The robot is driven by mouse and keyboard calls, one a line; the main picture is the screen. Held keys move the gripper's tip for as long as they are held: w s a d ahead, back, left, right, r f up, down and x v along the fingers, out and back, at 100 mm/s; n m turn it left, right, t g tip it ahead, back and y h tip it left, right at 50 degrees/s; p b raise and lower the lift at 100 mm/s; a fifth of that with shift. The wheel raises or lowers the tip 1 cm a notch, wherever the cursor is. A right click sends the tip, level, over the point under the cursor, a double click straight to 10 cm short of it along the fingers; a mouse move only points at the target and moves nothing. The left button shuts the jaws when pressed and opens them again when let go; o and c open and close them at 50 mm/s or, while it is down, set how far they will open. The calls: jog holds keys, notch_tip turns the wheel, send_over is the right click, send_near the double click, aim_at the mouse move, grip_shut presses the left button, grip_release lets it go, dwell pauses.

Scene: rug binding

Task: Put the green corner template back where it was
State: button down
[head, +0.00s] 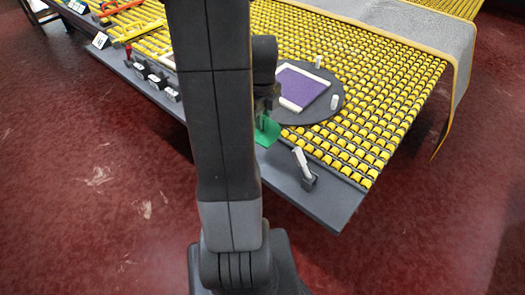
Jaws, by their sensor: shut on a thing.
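The green corner template (268,131) is a flat green piece in the head view, just below the end of my arm. My gripper (264,115) is shut on it and holds it near the left edge of a dark round disc. Most of my gripper and its fingertips are dark and partly hidden by my own arm. I cannot tell whether the template touches the surface below it.
The dark round disc (333,114) bears a purple panel (299,86) with white edge pieces. Yellow rollers (375,110) cover the table. A white tool (301,160) stands in a holder on the grey front ledge (335,203). Several small holders and a numbered card (100,40) sit farther left.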

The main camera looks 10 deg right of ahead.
jog(key=shift+d+f+m, duration=0.1)
jog(key=shift+f+m, duration=0.2)
notch_tip(320, 180, down, 9)
jog(key=shift+f, duration=0.2)
jog(key=shift+f, duration=0.1)
jog(key=shift+f, duration=0.15)
jog(key=c, duration=1.3)
grip_release()
notch_tip(320, 180, up, 13)
jog(key=shift+f, duration=0.2)
